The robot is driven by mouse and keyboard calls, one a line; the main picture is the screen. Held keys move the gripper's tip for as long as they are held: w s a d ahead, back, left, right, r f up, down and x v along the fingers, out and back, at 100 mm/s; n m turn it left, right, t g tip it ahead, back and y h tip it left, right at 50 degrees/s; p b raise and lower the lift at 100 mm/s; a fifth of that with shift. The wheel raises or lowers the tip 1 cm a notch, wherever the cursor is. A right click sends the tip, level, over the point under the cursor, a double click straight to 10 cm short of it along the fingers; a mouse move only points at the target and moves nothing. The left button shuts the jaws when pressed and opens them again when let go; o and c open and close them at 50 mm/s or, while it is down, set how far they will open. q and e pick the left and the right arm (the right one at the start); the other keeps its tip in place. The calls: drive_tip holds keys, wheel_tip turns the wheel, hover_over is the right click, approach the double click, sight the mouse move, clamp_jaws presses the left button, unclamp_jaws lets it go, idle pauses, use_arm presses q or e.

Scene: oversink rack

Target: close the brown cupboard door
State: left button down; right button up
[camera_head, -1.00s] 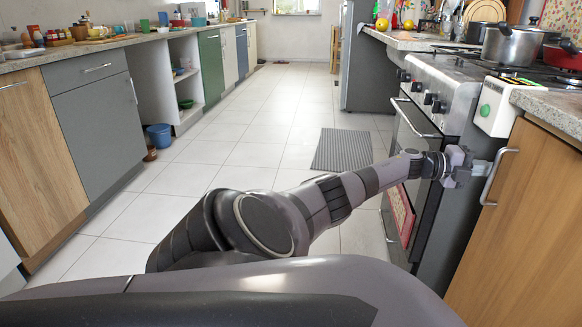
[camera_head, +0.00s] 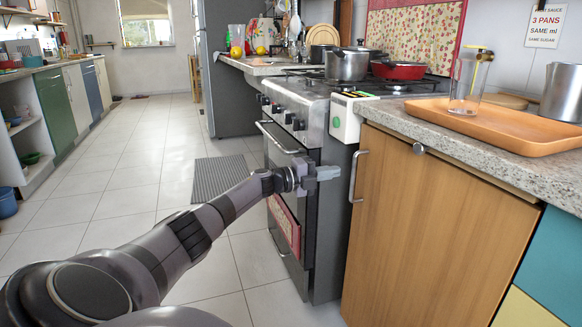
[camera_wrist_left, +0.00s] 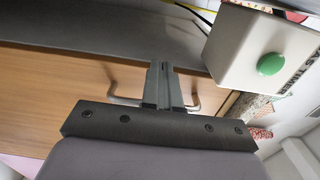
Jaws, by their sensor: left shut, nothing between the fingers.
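The brown cupboard door (camera_head: 435,225) is below the counter on the right in the head view. Its metal bar handle (camera_head: 357,177) is upright near the door's left edge. It looks near the cupboard front; I cannot tell whether it is fully flush. My left gripper (camera_head: 330,173) is shut and empty, just left of the handle in the head view. In the left wrist view, the shut fingers (camera_wrist_left: 162,85) cross in front of the wooden door (camera_wrist_left: 60,95), with parts of the handle (camera_wrist_left: 193,104) showing on both sides. Contact is unclear. My right gripper is not in view.
The stove (camera_head: 300,120) stands left of the door, with a white box with a green button (camera_head: 345,115) beside it. A grey mat (camera_head: 219,178) lies on otherwise open floor.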

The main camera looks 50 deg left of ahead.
use_arm(q)
drive_tip(key=s+a+b, duration=0.3)
drive_tip(key=a, duration=0.4)
drive_tip(key=shift+s+a, duration=0.35)
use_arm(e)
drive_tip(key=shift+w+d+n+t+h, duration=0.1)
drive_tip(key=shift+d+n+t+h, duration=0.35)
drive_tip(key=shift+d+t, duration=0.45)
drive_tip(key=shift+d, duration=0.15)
